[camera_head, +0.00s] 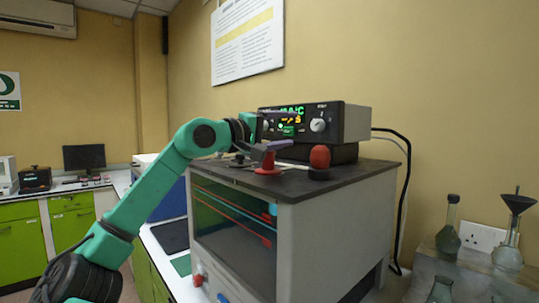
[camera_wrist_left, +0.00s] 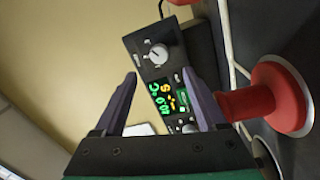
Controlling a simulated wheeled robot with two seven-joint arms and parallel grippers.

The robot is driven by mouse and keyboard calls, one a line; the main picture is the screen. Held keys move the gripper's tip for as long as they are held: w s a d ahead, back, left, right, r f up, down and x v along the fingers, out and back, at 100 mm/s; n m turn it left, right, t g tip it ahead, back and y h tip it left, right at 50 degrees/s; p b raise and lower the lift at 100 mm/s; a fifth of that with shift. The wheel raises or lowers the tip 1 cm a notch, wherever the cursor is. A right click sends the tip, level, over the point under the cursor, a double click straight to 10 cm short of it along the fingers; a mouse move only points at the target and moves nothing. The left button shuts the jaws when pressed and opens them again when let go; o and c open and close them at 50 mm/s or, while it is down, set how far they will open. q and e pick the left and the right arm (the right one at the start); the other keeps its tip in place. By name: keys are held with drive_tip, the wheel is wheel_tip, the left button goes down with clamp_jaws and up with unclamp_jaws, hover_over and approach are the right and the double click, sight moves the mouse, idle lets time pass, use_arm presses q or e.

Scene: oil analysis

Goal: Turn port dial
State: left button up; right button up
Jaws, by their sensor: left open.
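A black control unit (camera_head: 345,122) with a lit green and yellow display sits on top of the grey cabinet. A round light dial (camera_head: 318,125) is on the right of its panel; it also shows in the left wrist view (camera_wrist_left: 157,54). A second dial (camera_wrist_left: 190,128) is partly cut off by a finger. I cannot tell which one is the port dial. My left gripper (camera_head: 280,130) is open in front of the panel. In the left wrist view its purple fingers (camera_wrist_left: 160,74) are apart with nothing between them. My right gripper is not in view.
A red flanged piece (camera_head: 268,163) stands on the cabinet top (camera_head: 345,178), close beside my left fingers in the wrist view (camera_wrist_left: 283,97). A red knob-shaped piece (camera_head: 319,157) stands to its right. Glass flasks (camera_head: 508,250) stand at the right. A black cable runs behind the cabinet.

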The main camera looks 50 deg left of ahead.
use_arm(q)
drive_tip(key=s, duration=0.1)
drive_tip(key=s+b, duration=0.1)
drive_tip(key=s, duration=0.1)
drive_tip(key=s+b, duration=0.1)
drive_tip(key=shift+s+f, duration=0.25)
drive_tip(key=shift+s+r, duration=0.15)
drive_tip(key=shift+s, duration=0.1)
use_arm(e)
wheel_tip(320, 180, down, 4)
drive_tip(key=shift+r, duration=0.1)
